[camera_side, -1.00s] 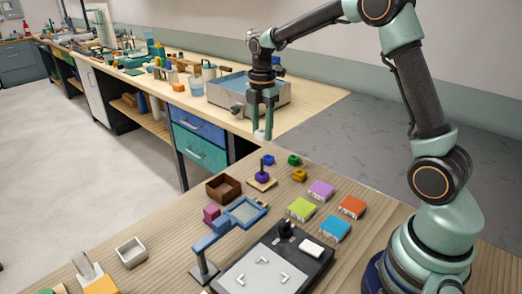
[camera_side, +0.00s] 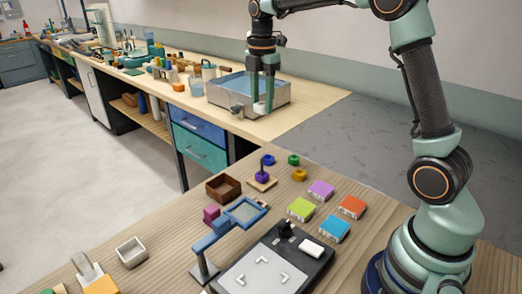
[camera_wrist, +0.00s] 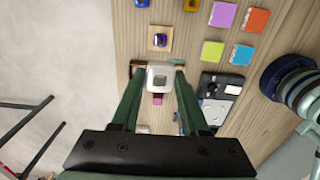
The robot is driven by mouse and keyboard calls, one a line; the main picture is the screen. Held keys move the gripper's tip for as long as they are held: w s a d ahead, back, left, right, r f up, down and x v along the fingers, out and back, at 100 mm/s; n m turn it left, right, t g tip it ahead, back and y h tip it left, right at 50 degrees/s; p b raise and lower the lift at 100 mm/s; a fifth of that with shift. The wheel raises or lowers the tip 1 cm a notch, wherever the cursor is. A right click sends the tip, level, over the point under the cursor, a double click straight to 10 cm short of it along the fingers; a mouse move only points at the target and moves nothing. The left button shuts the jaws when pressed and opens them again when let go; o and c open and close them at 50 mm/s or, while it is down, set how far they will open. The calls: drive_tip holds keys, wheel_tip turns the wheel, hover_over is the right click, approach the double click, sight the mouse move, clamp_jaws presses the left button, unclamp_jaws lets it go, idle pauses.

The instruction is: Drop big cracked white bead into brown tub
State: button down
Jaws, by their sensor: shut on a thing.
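My gripper (camera_side: 262,106) is shut on the big white bead (camera_wrist: 160,77), which sits between its fingertips in the wrist view. The bead's hole shows as a darker square; I cannot make out a crack. In the side view the bead (camera_side: 259,107) is a small pale shape low between the fingers, held high above the table. The brown tub (camera_side: 223,187) is square and open, on the near wooden table, lower and left of the gripper in the picture. In the wrist view the bead and fingers hide most of it.
A peg on a wooden base holding a purple bead (camera_side: 262,176) stands right of the tub. A pale tub (camera_side: 131,252) sits at front left. Coloured blocks (camera_side: 302,209) lie to the right.

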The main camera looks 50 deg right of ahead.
idle(0.5)
drive_tip(key=w+a+f, duration=0.2)
drive_tip(key=a+f, duration=0.2)
drive_tip(key=f, duration=0.3)
drive_tip(key=w+a+f, duration=0.3)
drive_tip(key=a+f, duration=0.2)
drive_tip(key=f, duration=0.3)
drive_tip(key=shift+a, duration=0.1)
drive_tip(key=shift+c, duration=1.7)
unclamp_jaws()
drive_tip(key=shift+r, duration=0.1)
drive_tip(key=shift+r, duration=0.1)
